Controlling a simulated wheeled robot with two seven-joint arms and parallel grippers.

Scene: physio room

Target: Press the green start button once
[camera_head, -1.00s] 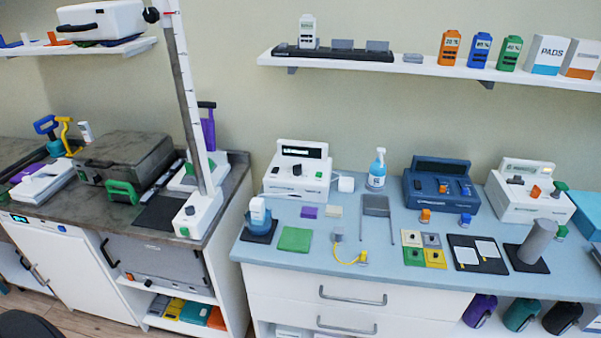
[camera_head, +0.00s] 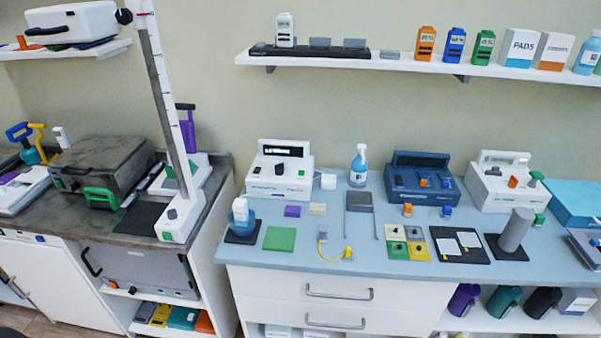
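Several green parts show, and I cannot tell from labels which is the start button. A small green button (camera_head: 167,236) is on the front of the white base (camera_head: 180,216) at the foot of the tall post, on the dark left counter. A white device (camera_head: 497,184) at right has an orange part and a green knob (camera_head: 536,177). Neither gripper is in view.
A tall grey post (camera_head: 169,100) rises from the left counter (camera_head: 135,248). The blue counter (camera_head: 310,255) holds a blue device (camera_head: 420,178), a spray bottle (camera_head: 359,168), a grey cylinder (camera_head: 516,229) and colored pads. A shelf (camera_head: 400,66) hangs above. Its front strip is partly clear.

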